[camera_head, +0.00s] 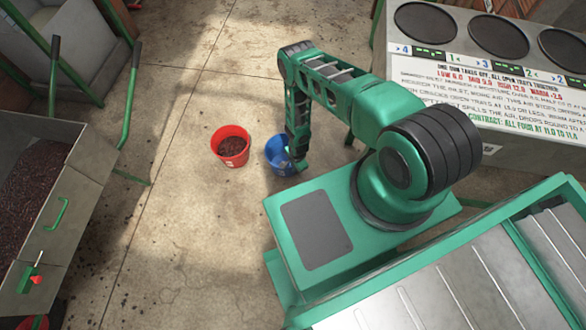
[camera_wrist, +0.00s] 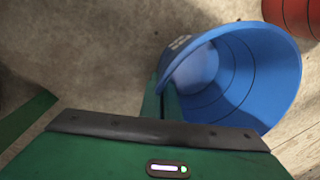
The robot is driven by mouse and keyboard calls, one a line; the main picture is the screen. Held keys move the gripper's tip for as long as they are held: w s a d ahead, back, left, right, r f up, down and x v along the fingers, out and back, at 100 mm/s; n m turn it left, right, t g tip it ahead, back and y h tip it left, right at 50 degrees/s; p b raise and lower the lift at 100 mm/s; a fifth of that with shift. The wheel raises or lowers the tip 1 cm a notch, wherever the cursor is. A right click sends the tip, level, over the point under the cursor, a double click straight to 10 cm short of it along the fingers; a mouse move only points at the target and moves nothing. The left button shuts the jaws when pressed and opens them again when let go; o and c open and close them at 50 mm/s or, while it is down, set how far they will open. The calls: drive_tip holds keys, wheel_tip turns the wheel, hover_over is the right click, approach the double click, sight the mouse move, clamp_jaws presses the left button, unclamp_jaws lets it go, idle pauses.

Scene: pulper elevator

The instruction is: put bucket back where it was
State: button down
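A blue bucket (camera_head: 277,154) is beside a red bucket (camera_head: 232,153) over the concrete floor. The red bucket holds dark reddish-brown bits; the blue one looks empty inside in the wrist view (camera_wrist: 240,75). My gripper (camera_head: 298,163) reaches down to the blue bucket's right side in the head view. In the wrist view my gripper's narrow green fingers (camera_wrist: 163,103) sit close together at the bucket's rim, one on each side, and look shut on it. I cannot tell whether the blue bucket touches the floor. Part of it is hidden behind my arm.
A metal bin (camera_head: 45,165) full of dark material stands at the left, with a red-handled lever low on it. A counter with round trays (camera_head: 498,38) and a printed sign stands at the upper right. Floor (camera_head: 175,215) is clear left of and below the buckets.

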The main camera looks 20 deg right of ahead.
drive_tip(key=shift+f, duration=0.35)
drive_tip(key=c, duration=2)
unclamp_jaws()
